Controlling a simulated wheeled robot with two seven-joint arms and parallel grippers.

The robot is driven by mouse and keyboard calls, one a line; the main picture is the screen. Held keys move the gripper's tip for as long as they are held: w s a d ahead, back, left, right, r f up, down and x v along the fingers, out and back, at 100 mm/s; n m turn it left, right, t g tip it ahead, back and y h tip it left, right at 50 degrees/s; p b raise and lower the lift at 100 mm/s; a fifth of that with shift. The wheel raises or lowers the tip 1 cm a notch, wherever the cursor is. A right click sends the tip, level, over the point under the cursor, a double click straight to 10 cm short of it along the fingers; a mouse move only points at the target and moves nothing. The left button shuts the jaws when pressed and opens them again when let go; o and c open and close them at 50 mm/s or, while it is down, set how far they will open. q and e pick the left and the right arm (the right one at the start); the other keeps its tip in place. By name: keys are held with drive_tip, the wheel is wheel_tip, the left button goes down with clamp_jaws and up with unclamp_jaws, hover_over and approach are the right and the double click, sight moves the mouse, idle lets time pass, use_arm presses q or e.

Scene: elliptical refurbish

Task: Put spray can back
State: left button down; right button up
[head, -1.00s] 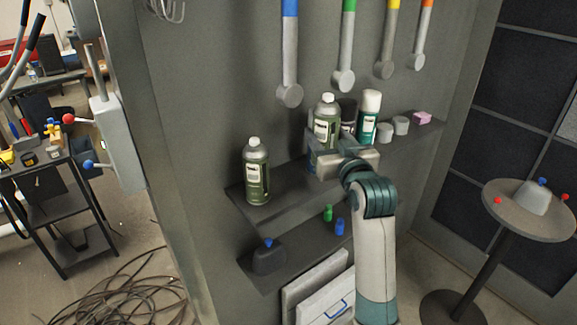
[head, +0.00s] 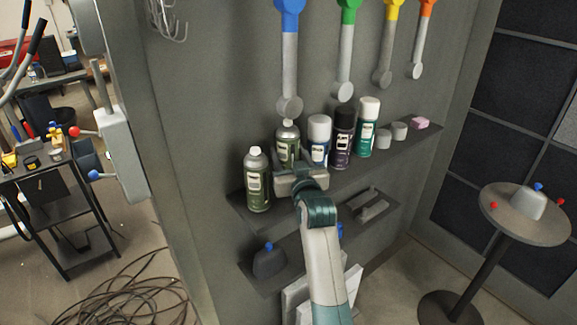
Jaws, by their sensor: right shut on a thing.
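Several spray cans stand in a row on the upper wall shelf (head: 243,208). An olive-green can (head: 256,182) is at the left end. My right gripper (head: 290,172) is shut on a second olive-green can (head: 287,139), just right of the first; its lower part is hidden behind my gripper. It looks upright, at or just above the shelf; I cannot tell if it touches. To its right stand a blue-labelled can with a white cap (head: 319,140), a dark purple can (head: 342,138) and a teal can (head: 367,130). My left gripper is not in view.
Small grey cups (head: 398,131) and a pink block (head: 420,123) sit at the shelf's right end. Coloured-handle levers (head: 288,65) hang above. A lower shelf (head: 290,250) holds a dark object with a blue knob (head: 269,262). A round table (head: 520,228) stands right.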

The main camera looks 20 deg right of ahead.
sight(288, 166)
wheel_tip(288, 166, down, 3)
drive_tip(key=shift+r+p, duration=0.2)
drive_tip(key=shift+p, duration=0.6)
drive_tip(key=shift+f, duration=0.6)
drive_tip(key=shift+f, duration=0.15)
drive_tip(key=o, duration=1.2)
drive_tip(key=shift+f, duration=0.1)
